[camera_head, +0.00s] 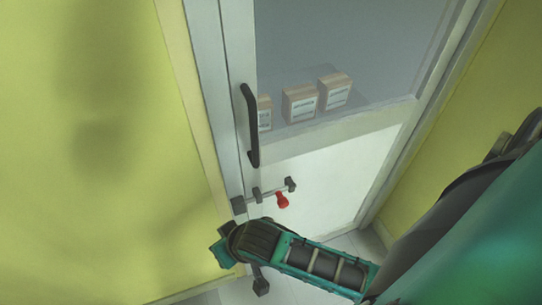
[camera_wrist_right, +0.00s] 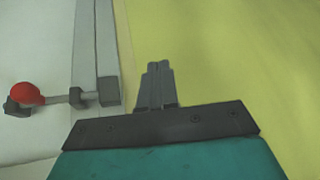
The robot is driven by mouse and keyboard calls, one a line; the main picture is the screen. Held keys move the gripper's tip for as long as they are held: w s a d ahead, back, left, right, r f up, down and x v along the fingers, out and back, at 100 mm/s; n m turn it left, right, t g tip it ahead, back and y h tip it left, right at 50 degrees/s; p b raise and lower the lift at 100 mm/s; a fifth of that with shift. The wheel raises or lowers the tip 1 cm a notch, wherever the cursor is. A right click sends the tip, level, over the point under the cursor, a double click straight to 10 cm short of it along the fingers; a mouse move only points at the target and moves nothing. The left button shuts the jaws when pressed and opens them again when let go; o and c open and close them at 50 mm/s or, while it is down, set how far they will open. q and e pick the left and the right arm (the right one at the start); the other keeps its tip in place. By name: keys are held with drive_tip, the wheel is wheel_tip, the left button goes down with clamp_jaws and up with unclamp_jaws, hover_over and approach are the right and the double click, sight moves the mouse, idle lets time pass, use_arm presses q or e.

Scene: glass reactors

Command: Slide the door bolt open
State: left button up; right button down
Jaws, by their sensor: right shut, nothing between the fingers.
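The door bolt (camera_head: 268,193) is a thin grey rod in dark brackets, low on the white door below its black handle. It has a red knob (camera_head: 282,200) near its right end, which hangs down. In the right wrist view the bolt (camera_wrist_right: 60,98) lies at left, with the red knob (camera_wrist_right: 27,93) at its far end. The rod reaches the dark bracket (camera_wrist_right: 108,92) at the door's edge. My right gripper (camera_wrist_right: 158,66) is shut and empty, right of the bolt and apart from it, against the yellow wall. My left gripper is out of view.
A vertical black handle (camera_head: 250,125) sits above the bolt. Several boxes (camera_head: 300,103) stand behind the door's glass. Yellow walls (camera_head: 90,150) flank the door on both sides.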

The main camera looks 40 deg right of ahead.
drive_tip(key=w+d+r+m+g+h, duration=0.1)
drive_tip(key=d+r+m+h, duration=0.3)
drive_tip(key=h, duration=0.4)
wheel_tip(320, 180, up, 3)
drive_tip(key=shift+d+f+g+p, duration=0.15)
drive_tip(key=shift+d+g+p, duration=0.25)
drive_tip(key=shift+d+g, duration=0.5)
drive_tip(key=w+d+f+b, duration=0.1)
drive_tip(key=w+d+f, duration=0.1)
drive_tip(key=d+f, duration=0.6)
drive_tip(key=shift+d+f+b, duration=0.3)
drive_tip(key=shift+d+f, duration=0.05)
drive_tip(key=shift+f, duration=0.1)
drive_tip(key=shift+w, duration=0.1)
drive_tip(key=shift+w+d, duration=0.1)
